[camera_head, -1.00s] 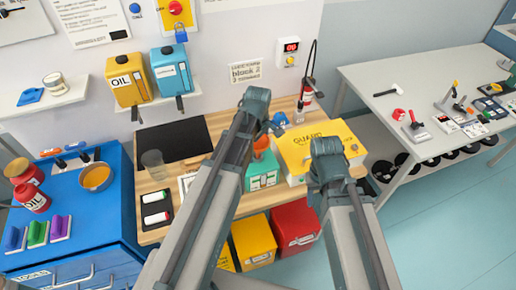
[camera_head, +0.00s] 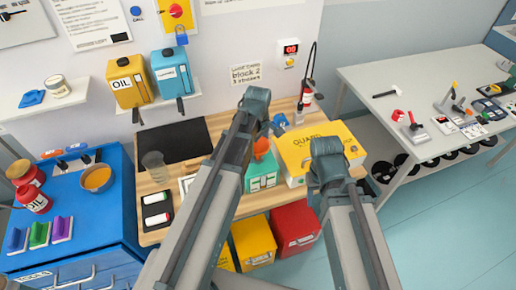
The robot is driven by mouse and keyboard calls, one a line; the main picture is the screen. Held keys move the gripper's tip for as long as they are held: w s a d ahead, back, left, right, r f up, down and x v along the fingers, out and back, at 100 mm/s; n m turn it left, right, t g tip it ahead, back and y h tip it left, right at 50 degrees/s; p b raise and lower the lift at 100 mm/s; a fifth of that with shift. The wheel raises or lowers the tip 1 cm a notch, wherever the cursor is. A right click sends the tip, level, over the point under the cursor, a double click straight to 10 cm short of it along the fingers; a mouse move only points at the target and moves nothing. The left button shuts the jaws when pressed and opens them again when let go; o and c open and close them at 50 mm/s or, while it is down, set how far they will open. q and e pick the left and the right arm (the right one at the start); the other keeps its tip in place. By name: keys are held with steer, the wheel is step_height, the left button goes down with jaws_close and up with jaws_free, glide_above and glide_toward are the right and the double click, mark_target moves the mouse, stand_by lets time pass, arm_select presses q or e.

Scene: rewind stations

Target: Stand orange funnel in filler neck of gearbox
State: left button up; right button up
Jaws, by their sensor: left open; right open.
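A teal gearbox (camera_head: 262,178) stands on the wooden bench, between my two arms in the picture. An orange rounded piece (camera_head: 262,148) shows at its top, partly behind my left arm; I cannot tell whether it is the funnel or how it sits. My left gripper (camera_head: 265,128) is open at the end of the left arm, above and beside the orange piece, mostly hidden by the wrist. My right gripper (camera_head: 316,186) is open, low in front of the yellow guard box, its fingers largely hidden. Nothing shows held in either.
The yellow guard box (camera_head: 318,146) lies right of the gearbox. A clear cup (camera_head: 155,165) and black mat (camera_head: 172,141) are at left. The blue cabinet (camera_head: 105,225) holds an orange-filled bowl (camera_head: 97,178) and red oil containers (camera_head: 33,198). Yellow (camera_head: 253,243) and red bins (camera_head: 295,228) stand below.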

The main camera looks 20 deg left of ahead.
mark_target(259, 148)
arm_select(q)
step_height(259, 148, up, 12)
steer(key=p, duration=1.1)
steer(key=s+d+f+m+b, duration=0.5)
steer(key=s+f+m+b, duration=0.2)
steer(key=f+m+b, duration=0.1)
steer(key=s+d+f+m+y+b, duration=0.1)
steer(key=s+d+f+m+b, duration=0.4)
steer(key=m, duration=0.5)
step_height(259, 148, down, 4)
steer(key=s+b, duration=0.2)
steer(key=b, duration=0.1)
steer(key=shift+s+d+r, duration=0.15)
steer(key=shift+d+r, duration=0.1)
